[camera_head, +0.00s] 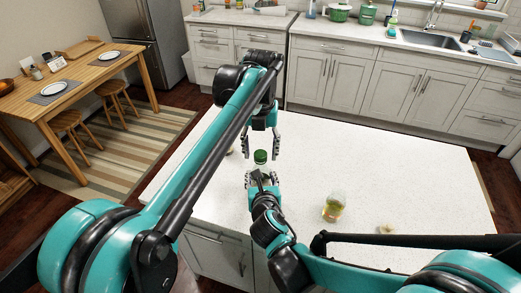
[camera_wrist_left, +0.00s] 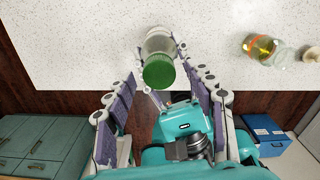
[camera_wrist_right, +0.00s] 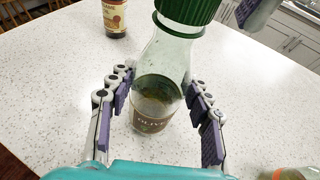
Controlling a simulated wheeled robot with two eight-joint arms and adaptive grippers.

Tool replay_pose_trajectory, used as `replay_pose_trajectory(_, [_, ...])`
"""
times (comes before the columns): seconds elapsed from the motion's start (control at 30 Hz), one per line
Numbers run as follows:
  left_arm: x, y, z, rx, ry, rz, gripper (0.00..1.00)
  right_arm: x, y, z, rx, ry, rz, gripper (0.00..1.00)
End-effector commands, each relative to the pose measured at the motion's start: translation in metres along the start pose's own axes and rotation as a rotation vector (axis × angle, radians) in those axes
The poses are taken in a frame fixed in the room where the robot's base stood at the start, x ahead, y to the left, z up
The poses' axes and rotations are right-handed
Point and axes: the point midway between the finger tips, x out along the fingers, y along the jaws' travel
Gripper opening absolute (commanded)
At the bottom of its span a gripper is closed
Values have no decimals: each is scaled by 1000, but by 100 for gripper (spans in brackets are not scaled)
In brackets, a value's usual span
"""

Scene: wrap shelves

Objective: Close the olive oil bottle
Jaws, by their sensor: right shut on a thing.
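The olive oil bottle (camera_wrist_right: 157,80) is clear glass with an "OLIVE" label and stands upright on the white counter. A green cap (camera_wrist_right: 187,10) sits on its mouth; whether it is tight I cannot tell. The cap also shows in the head view (camera_head: 260,156) and the left wrist view (camera_wrist_left: 158,72). My right gripper (camera_head: 262,178) is shut on the bottle's body, one finger on each side. My left gripper (camera_head: 262,146) is open above the cap, its fingers pointing down and spread either side of it. In the left wrist view the cap lies beyond the fingertips.
A glass container with yellow contents (camera_head: 333,207) is on the counter at right, with a small beige object (camera_head: 386,229) near it. A dark labelled bottle (camera_wrist_right: 115,15) stands behind the olive oil bottle in the right wrist view. The counter's right side is mostly clear.

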Motion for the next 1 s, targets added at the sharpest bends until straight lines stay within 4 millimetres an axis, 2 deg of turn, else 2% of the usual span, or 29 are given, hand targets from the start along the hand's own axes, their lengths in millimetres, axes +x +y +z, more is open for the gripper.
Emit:
replay_pose_trajectory(0.17, [-4, 0, 0, -1, 0, 0, 55, 0, 0, 0, 1, 1, 0, 0])
replay_pose_trajectory(0.5, [-43, 0, 0, -1, 0, 0, 55, 0, 0, 0, 1, 1, 0, 0])
replay_pose_trajectory(0.77, [-45, 0, 0, -1, 0, 0, 55, 0, 0, 0, 1, 0, 0, 0])
replay_pose_trajectory(0.8, [-45, 0, 0, -1, 0, 0, 51, 0, 0, 0, 1, 0, 0, 0])
replay_pose_trajectory(0.87, [-45, 0, 0, -6, 0, 0, 51, 0, 0, 0, 1, 0, 0, 0])
replay_pose_trajectory(1.0, [-46, 0, 0, -97, 0, 0, 51, 0, 0, 0, 1, 0, 0, 0])
